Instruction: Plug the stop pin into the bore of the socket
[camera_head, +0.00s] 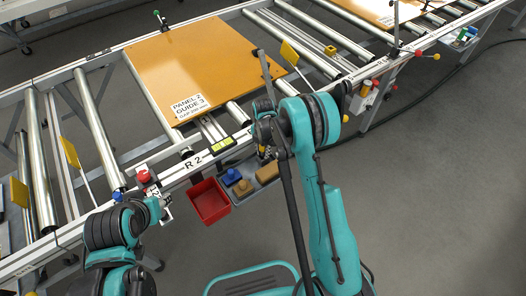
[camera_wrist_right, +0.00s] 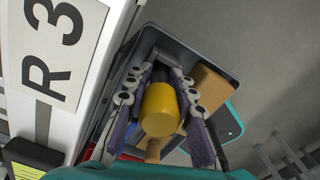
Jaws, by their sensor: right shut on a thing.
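In the right wrist view a yellow cylinder (camera_wrist_right: 160,108), apparently the stop pin's head, sits between the two fingers of my right gripper (camera_wrist_right: 158,100). The gripper is shut on it, above a grey tray.
The grey tray (camera_head: 243,199) hangs at the rail with a blue part (camera_head: 243,188) and a brown block (camera_head: 267,172). A red bin (camera_head: 209,201) hangs left of it. An orange panel (camera_head: 200,68) lies on the rollers. A red button (camera_head: 145,177) is near my left arm.

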